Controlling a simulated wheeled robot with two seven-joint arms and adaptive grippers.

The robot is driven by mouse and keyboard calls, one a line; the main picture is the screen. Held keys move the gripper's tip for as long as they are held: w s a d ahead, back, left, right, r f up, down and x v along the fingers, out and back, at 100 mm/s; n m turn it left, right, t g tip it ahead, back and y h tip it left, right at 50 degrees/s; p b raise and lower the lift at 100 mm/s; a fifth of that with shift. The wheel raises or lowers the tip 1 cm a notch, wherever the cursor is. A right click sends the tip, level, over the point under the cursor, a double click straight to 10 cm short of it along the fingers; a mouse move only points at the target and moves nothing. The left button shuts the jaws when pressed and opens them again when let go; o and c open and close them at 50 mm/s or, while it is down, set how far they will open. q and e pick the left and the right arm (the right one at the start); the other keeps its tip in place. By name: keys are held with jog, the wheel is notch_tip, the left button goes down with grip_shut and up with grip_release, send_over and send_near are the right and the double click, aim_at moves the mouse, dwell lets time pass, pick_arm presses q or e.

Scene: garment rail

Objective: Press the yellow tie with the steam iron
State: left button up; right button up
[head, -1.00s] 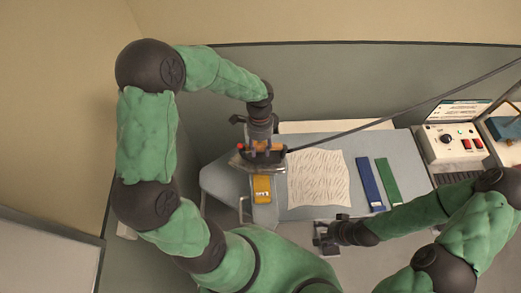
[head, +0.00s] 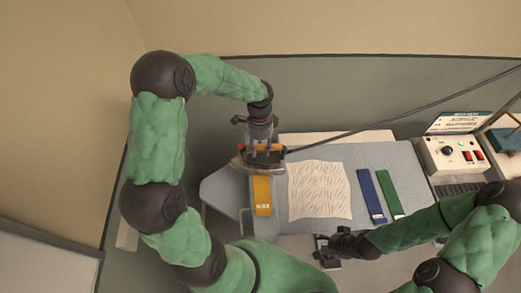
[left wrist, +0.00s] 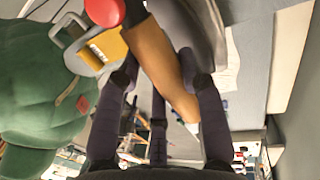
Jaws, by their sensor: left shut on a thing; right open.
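The yellow tie (head: 262,196) lies lengthwise on the left part of the grey ironing board (head: 222,187); its near end shows a white label. My left gripper (head: 262,138) is shut on the orange handle of the steam iron (head: 250,163). The iron covers the tie's far end; I cannot tell whether its sole touches the cloth. In the left wrist view, the handle (left wrist: 158,55) runs between the fingers (left wrist: 160,75), with part of the yellow tie (left wrist: 105,48) beside it. My right gripper (head: 324,251) is open and empty by the board's near edge.
A crumpled patterned white cloth (head: 319,190) lies right of the tie, then a blue strip (head: 370,195) and a green strip (head: 395,193). The iron's cord (head: 400,115) runs to the upper right. A control box (head: 452,152) stands at the right.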

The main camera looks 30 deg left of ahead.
pick_arm(q)
jog(key=shift+w+a, duration=0.4)
jog(key=shift+w, duration=0.25)
jog(key=shift+w+a, duration=0.4)
jog(key=shift+w, duration=0.25)
jog(key=shift+r+p, duration=0.45)
jog(key=shift+r, duration=0.25)
notch_tip(320, 180, up, 6)
jog(key=p, duration=0.3)
jog(key=shift+f, duration=0.25)
